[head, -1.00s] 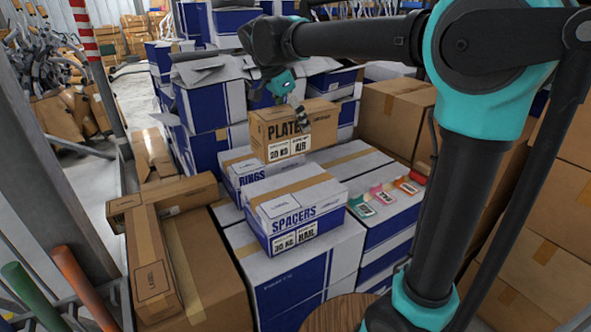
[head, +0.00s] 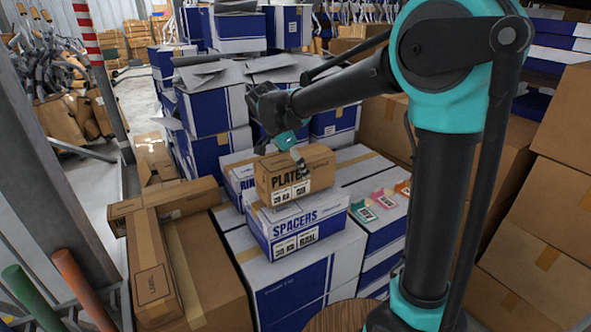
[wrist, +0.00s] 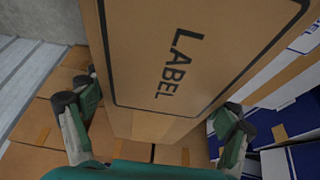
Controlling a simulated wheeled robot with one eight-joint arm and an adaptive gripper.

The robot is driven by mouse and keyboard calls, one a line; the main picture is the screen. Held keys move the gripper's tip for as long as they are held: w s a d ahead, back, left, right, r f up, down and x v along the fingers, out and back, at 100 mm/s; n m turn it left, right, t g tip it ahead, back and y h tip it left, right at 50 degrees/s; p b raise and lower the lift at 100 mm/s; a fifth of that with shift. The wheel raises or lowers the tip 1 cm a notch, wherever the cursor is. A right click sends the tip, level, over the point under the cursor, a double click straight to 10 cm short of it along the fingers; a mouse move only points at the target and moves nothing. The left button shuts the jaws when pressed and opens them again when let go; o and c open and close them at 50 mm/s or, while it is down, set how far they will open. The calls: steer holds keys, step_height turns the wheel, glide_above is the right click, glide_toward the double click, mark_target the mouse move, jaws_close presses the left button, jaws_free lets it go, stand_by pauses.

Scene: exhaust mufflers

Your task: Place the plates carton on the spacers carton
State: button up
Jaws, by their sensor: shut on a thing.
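The plates carton (head: 318,174) is a brown box lettered PLATES, held upright in my gripper (head: 298,158). In the head view it is over the back part of the spacers carton (head: 297,226), a white and blue box. I cannot tell whether the two touch or a small gap is left. The front strip of the spacers carton's top shows. In the wrist view the plates carton (wrist: 200,60), with LABEL on its face, fills the middle between the two fingers of my gripper (wrist: 155,122), which are shut on it.
The rings carton (head: 238,176) stands just behind and left, partly hidden. Small coloured tagged items (head: 383,198) lie on white boxes to the right. A long brown carton (head: 153,250) lies at left. Blue and white cartons (head: 212,105) are stacked behind.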

steer(key=shift+f, duration=0.55)
steer(key=o, duration=1.7)
steer(key=shift+f, duration=0.15)
steer(key=v, duration=1.2)
steer(key=shift+d, duration=0.1)
